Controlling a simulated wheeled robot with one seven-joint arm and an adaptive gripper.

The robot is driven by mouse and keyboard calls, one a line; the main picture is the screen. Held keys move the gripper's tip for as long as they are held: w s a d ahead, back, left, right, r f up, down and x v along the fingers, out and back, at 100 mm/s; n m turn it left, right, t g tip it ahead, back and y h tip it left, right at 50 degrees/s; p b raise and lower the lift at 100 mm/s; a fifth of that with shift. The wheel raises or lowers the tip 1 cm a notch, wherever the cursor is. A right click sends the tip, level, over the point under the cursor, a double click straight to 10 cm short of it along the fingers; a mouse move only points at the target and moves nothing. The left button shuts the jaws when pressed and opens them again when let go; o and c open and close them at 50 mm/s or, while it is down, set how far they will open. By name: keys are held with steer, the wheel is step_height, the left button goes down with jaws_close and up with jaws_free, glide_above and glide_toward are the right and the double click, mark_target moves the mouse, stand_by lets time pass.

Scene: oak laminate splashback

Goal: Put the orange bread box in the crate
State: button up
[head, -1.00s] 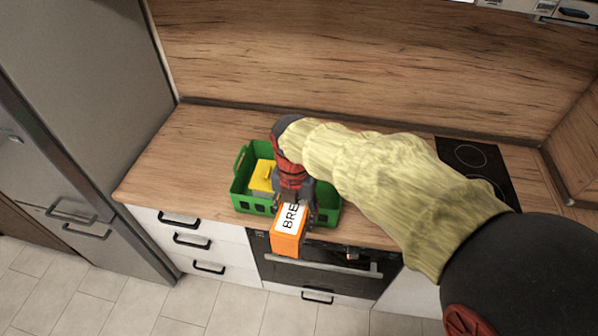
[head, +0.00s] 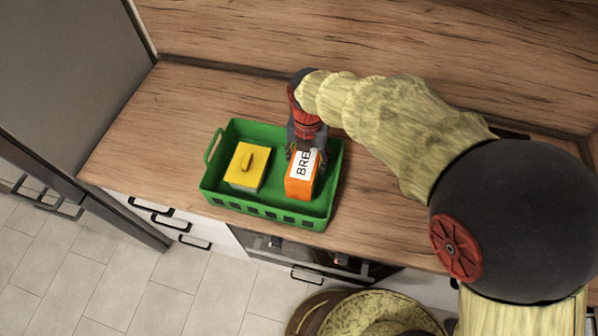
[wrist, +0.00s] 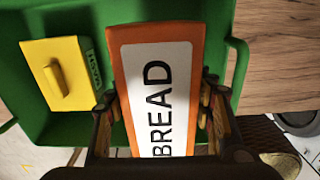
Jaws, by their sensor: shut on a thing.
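The orange bread box (head: 299,187) has a white label reading BREAD. In the head view it is inside the outline of the green crate (head: 263,211), in its right half. My gripper (head: 305,156) is shut on the bread box from above. In the wrist view the fingers (wrist: 160,115) stand on both sides of the box (wrist: 120,72). The box's underside is hidden, so I cannot tell whether it touches the crate floor.
A yellow-lidded box (head: 247,165) with a handle sits in the crate's left half, apart from the bread box. The crate stands on the wooden counter (head: 150,125) near its front edge. A fridge (head: 70,70) stands at the left. The counter left of the crate is clear.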

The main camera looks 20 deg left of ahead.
mark_target(305, 166)
step_height(305, 166, down, 7)
steer(key=shift+f+b, duration=0.15)
steer(key=shift+b, duration=0.4)
steer(key=shift+f, duration=0.15)
steer(key=o, duration=1.5)
steer(key=shift+o, duration=0.2)
step_height(305, 166, up, 12)
steer(key=shift+r+p, duration=0.1)
steer(key=shift+p, duration=1)
